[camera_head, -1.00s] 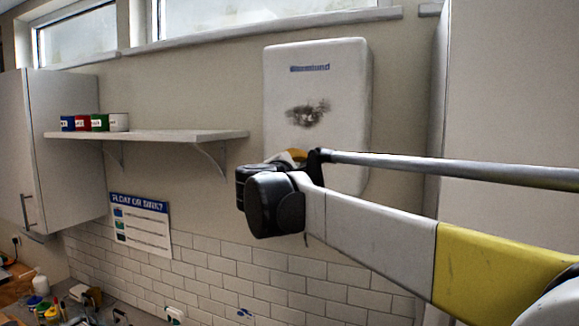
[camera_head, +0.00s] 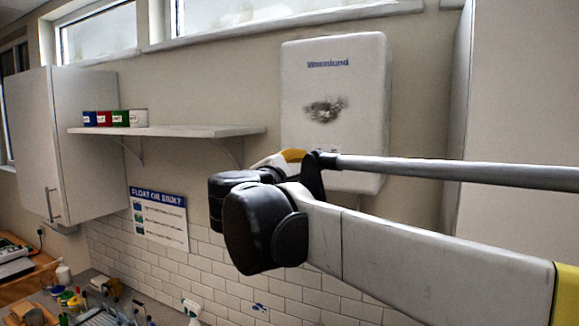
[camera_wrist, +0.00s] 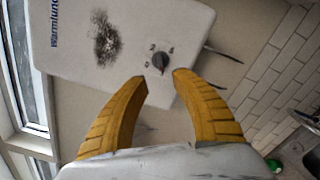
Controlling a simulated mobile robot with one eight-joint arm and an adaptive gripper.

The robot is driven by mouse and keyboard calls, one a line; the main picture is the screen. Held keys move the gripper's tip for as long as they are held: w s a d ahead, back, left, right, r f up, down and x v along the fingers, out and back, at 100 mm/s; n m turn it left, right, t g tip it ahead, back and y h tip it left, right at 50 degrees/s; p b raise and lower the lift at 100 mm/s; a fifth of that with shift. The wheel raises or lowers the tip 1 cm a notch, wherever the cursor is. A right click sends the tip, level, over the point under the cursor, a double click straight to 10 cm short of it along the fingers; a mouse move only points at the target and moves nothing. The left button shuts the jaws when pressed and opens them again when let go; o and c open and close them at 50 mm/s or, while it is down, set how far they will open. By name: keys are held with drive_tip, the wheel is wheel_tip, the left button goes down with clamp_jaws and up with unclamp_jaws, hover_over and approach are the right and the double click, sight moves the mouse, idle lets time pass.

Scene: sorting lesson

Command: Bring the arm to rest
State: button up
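My gripper (camera_wrist: 160,76) shows in the wrist view as two yellow ribbed fingers with a gap between their tips, and nothing is held there. It points toward the wall with a white wall heater (camera_wrist: 140,35), whose knob (camera_wrist: 160,61) shows just beyond the fingertips. I cannot tell how far the tips are from it.
A shelf (camera_head: 190,131) with several small coloured boxes (camera_head: 120,118) and a wall cabinet (camera_head: 95,140) are on the left. A cluttered counter (camera_head: 100,285) lies below, with a spray bottle (camera_head: 192,312) by the tiles. A tall pale panel (camera_head: 525,90) stands at the right.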

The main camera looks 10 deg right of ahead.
drive_tip(key=shift+s+a, duration=0.2)
drive_tip(key=shift+s, duration=0.2)
drive_tip(key=s+d+f+m+g+y+b, duration=0.15)
drive_tip(key=s+d+f+m+b, duration=0.3)
drive_tip(key=f, duration=0.85)
drive_tip(key=s+d+f+m+g+y+b, duration=0.1)
drive_tip(key=s+d+f+g+b, duration=0.2)
drive_tip(key=s+f+b, duration=0.7)
drive_tip(key=w+d+f+m+g+y+b, duration=0.1)
drive_tip(key=d+f+m+g+b, duration=0.3)
drive_tip(key=f, duration=1.2)
drive_tip(key=s+a+f+m+y+b, duration=0.1)
drive_tip(key=s+f+b, duration=0.3)
drive_tip(key=f, duration=0.7)
drive_tip(key=s+a+f+m+y+b, duration=0.2)
drive_tip(key=s+f+m+y+b, duration=0.1)
drive_tip(key=f+b, duration=0.5)
drive_tip(key=s+a+f+m+y+b, duration=0.1)
drive_tip(key=s+f+m+b, duration=0.3)
drive_tip(key=f, duration=1)
drive_tip(key=s+y+b, duration=0.1)
drive_tip(key=s+b, duration=0.1)
drive_tip(key=s, duration=0.1)
drive_tip(key=shift+a+f+t, duration=0.25)
drive_tip(key=shift+a+t, duration=0.1)
drive_tip(key=shift+a, duration=0.05)
